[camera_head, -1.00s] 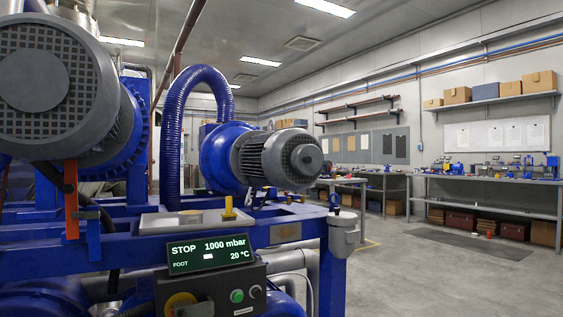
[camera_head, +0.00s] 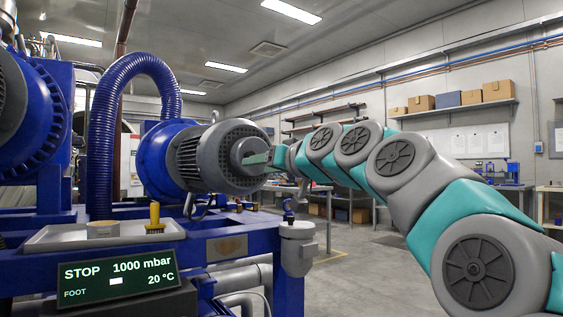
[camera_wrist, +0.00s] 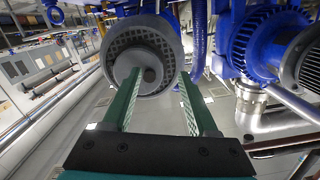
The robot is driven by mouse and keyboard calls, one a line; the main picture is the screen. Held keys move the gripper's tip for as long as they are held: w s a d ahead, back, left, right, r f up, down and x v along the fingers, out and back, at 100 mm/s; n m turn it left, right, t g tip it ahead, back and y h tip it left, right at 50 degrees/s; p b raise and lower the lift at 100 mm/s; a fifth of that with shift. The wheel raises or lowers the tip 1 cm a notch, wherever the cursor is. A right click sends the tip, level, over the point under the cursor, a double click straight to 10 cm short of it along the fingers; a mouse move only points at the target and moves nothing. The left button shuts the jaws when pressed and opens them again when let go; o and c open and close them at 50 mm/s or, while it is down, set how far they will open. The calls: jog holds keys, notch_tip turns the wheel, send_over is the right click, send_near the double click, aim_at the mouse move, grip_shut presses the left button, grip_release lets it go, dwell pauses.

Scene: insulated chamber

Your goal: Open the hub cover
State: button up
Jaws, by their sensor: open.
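The blue motor (camera_head: 168,160) has a dark grey ribbed end with a perforated guard (camera_head: 228,142). A round grey hub cover (camera_head: 243,148) sits at the guard's middle, partly behind my gripper (camera_head: 262,158). In the wrist view the guard (camera_wrist: 130,38) faces me and the grey hub cover (camera_wrist: 138,66) lies at its centre, with a darker round face. My gripper (camera_wrist: 160,73) is open, its two green fingers apart and pointing at the hub area. The left finger overlaps the cover in the picture; nothing is held. I cannot tell whether any finger touches it.
A control display (camera_head: 118,277) reads STOP, 1000 mbar. A ribbed blue hose (camera_head: 103,125) arches behind. A grey canister (camera_head: 298,248) is below the motor's end. Floor lies open at right.

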jog(key=w+a+r+t+p, duration=0.1)
jog(key=w+a+r, duration=0.1)
jog(key=w, duration=0.6)
jog(key=shift+a+r, duration=0.2)
jog(key=shift+a, duration=0.05)
jog(key=shift+c, duration=0.3)
grip_shut()
dwell(0.3)
dwell(1.0)
